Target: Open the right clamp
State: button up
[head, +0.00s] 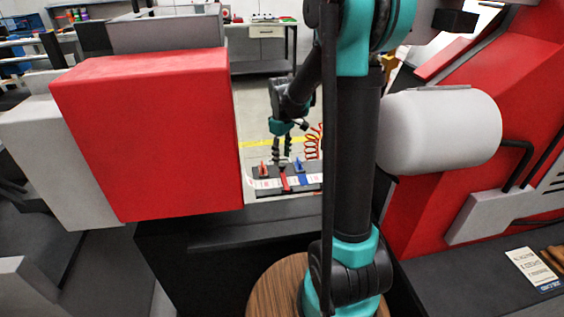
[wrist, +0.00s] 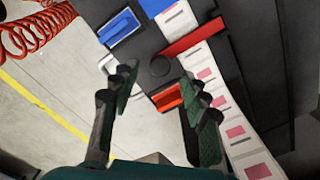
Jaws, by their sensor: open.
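A dark splice plate (head: 313,169) carries two clamps. In the head view the right clamp (head: 298,165) has a blue lever, and the left clamp (head: 263,168) has an orange-red lever. In the wrist view the blue clamp (wrist: 120,27) is at the upper left, beyond my fingertips. The orange-red clamp (wrist: 166,99) shows between my fingers. My gripper (head: 281,155) is open and empty above the plate, with its fingers pointing down; its two fingers also show in the wrist view (wrist: 157,84). I see no contact with either clamp.
A red bar (wrist: 194,38) crosses the plate between the clamps. A white label strip (wrist: 222,103) with pink labels runs along it. A coiled red hose (wrist: 36,30) hangs nearby. A large red housing (head: 150,135) and a white roller (head: 440,130) flank my arm.

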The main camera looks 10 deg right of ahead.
aim_at(284, 177)
jog(key=shift+f, duration=1.5)
grip_shut()
